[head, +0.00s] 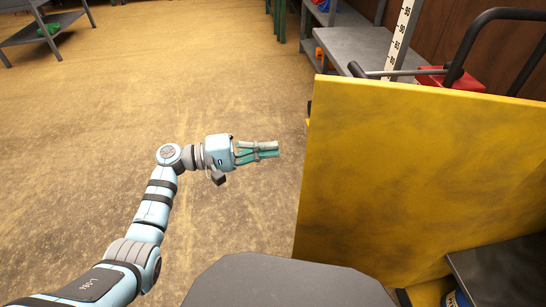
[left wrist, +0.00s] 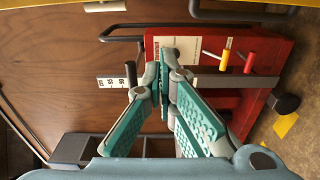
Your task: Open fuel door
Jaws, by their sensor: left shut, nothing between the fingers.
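I cannot make out a fuel door in either view. A large yellow panel (head: 415,180) stands upright on the right of the head view. My left gripper (head: 276,149) is to the left of this panel, with its fingers pointing right towards it and a small gap between in the picture. Its teal fingers are shut and empty. They also show in the left wrist view (left wrist: 166,70), in front of a red cabinet (left wrist: 215,105) and a brown wooden wall. My right gripper is in neither view.
A grey bench (head: 365,50) and a white measuring scale (head: 401,40) stand behind the panel. A grey metal table (head: 45,28) is at the far left. A dark grey surface (head: 285,285) lies at the bottom. The tan floor (head: 150,80) on the left is clear.

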